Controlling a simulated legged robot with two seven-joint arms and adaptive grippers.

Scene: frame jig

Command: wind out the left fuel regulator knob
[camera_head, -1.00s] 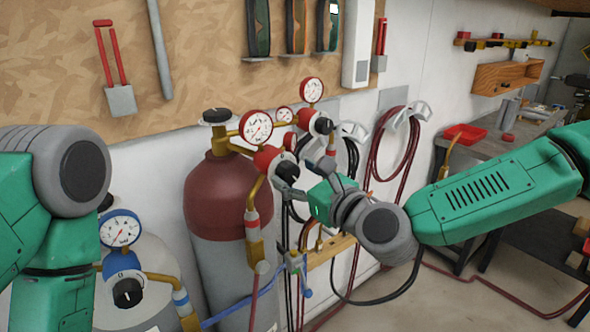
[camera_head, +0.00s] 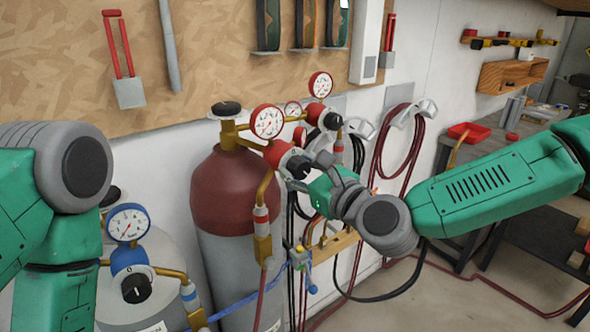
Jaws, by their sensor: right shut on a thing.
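The left fuel regulator is a red body with a brass pipe on the dark red-topped cylinder (camera_head: 232,190). Its black knob (camera_head: 299,166) faces me, partly covered by my right gripper (camera_head: 303,172). That gripper's grey fingers are shut on the knob, with its green palm just to the right. How far the knob is turned cannot be read. My left gripper is out of view; only part of my left arm shows at the left edge.
A second red regulator (camera_head: 325,117) with its own gauge stands just behind and to the right. A blue regulator (camera_head: 130,262) sits on a pale cylinder at lower left. Hoses hang on the wall (camera_head: 400,140) and below the gripper. A workbench stands at right.

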